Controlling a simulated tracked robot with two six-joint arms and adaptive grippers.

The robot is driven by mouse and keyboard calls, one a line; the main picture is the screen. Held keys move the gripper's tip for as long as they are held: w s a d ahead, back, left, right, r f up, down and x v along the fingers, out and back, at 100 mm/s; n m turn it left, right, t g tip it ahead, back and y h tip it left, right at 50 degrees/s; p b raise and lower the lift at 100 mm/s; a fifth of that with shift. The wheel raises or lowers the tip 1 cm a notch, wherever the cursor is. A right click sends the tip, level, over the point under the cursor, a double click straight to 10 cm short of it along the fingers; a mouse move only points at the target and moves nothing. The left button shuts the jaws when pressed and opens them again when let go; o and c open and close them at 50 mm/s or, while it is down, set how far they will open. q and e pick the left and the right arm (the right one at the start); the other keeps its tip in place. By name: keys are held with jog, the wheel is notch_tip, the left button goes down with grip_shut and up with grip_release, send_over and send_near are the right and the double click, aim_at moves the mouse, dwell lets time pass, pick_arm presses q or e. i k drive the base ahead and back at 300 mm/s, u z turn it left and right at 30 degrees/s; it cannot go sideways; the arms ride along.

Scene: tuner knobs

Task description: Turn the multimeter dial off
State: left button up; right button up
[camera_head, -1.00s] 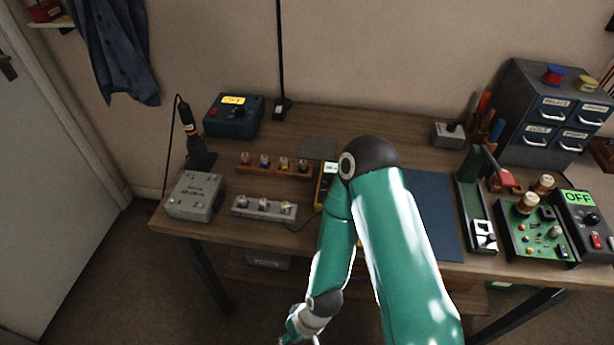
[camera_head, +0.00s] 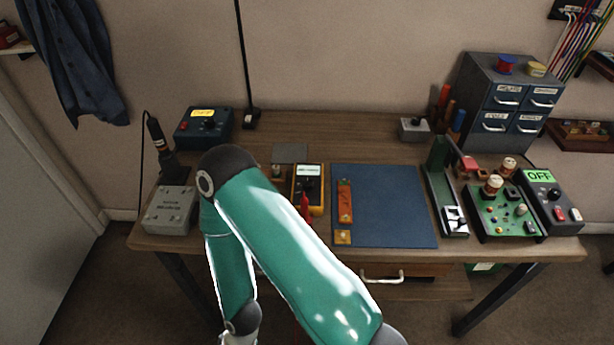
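The multimeter (camera_head: 320,205) is a yellow-orange case with a dark face and a pale display at its top. It lies near the middle of the table, just left of the blue mat. A dark dial (camera_head: 312,189) shows on its face, but its setting is too small to read. A red probe-like piece (camera_head: 305,207) stands at its lower left. My green arm (camera_head: 290,255) crosses in front and covers the table left of and below the multimeter. Its wrist runs off the bottom edge. Neither gripper shows.
The blue mat (camera_head: 390,215) holds an orange strip (camera_head: 345,202). Left are a grey box (camera_head: 170,210) and a blue box with a yellow display (camera_head: 203,127). Right are a green circuit board (camera_head: 500,217), a power unit reading OFF (camera_head: 550,200) and a drawer cabinet (camera_head: 512,105).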

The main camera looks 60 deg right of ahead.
aim_at(307, 186)
jog(key=z, duration=0.1)
jog(key=k, duration=1.65)
jog(key=z, duration=0.55)
jog(key=i, duration=1)
jog(key=u, duration=0.1)
